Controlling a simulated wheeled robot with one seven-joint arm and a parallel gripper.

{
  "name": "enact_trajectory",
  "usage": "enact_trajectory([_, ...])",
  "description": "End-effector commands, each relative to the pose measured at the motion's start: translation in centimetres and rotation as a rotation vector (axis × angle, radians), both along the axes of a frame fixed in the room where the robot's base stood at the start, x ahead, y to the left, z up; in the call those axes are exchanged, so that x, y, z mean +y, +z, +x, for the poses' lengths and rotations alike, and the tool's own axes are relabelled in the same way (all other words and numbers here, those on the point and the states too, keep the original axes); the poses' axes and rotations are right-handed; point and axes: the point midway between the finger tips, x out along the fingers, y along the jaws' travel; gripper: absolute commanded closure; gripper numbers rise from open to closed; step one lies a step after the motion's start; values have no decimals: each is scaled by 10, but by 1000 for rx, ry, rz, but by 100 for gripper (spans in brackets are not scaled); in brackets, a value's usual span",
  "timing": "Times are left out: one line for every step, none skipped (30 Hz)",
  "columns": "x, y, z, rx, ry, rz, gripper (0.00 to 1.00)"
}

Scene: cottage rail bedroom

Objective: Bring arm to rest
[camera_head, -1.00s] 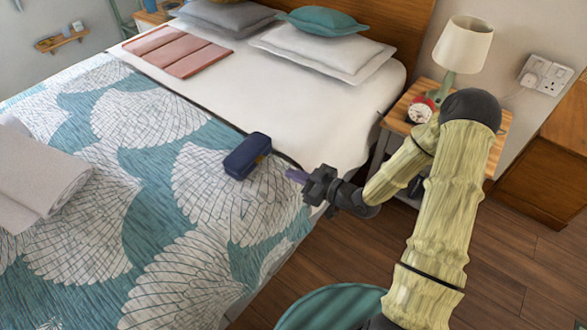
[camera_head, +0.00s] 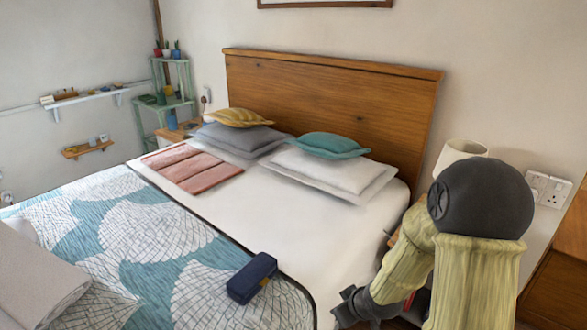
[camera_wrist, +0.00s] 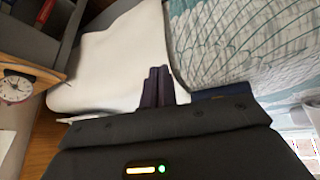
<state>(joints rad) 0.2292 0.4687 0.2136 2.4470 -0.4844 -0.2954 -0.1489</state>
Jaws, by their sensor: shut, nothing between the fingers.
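My arm (camera_head: 470,260) is at the lower right of the head view, bent, with its dark elbow joint large in front of the lamp. My gripper (camera_head: 345,300) is at the bed's near right edge, partly cut off by my arm and the frame. In the wrist view my gripper (camera_wrist: 158,82) shows its two dark fingers together with nothing between them, in front of the white sheet. A dark blue case (camera_head: 252,278) lies on the patterned bedspread, left of my gripper and apart from it.
The bed (camera_head: 290,225) fills the middle. A bedside table (camera_wrist: 40,68) with an alarm clock (camera_wrist: 16,88) stands close to my gripper. A white lamp (camera_head: 458,154) and wall sockets (camera_head: 547,188) are behind my arm. The wooden cabinet (camera_head: 560,260) is at the right edge.

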Motion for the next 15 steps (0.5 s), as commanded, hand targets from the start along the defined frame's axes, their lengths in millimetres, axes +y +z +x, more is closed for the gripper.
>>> enact_trajectory([-6, 12, -8, 22, -50, -27, 100])
enact_trajectory([-10, 17, -14, 41, -84, -39, 100])
enact_trajectory([-15, 25, -23, 68, -133, -52, 100])
enact_trajectory([-18, 30, -29, 87, -168, -60, 100])
enact_trajectory([-21, 35, -36, 105, -203, -65, 100])
enact_trajectory([-24, 42, -45, 128, -250, -68, 100])
enact_trajectory([-26, 47, -52, 145, -280, -69, 100])
enact_trajectory([-27, 51, -58, 161, -309, -68, 100])
enact_trajectory([-28, 56, -66, 181, -345, -64, 100])
enact_trajectory([-29, 60, -72, 195, -369, -61, 100])
enact_trajectory([-29, 63, -78, 209, -393, -56, 100])
enact_trajectory([-29, 67, -85, 226, -421, -49, 100])
enact_trajectory([-29, 70, -91, 239, -441, -44, 100])
enact_trajectory([-29, 73, -96, 251, -462, -37, 100])
enact_trajectory([-29, 76, -103, 267, -488, -28, 100])
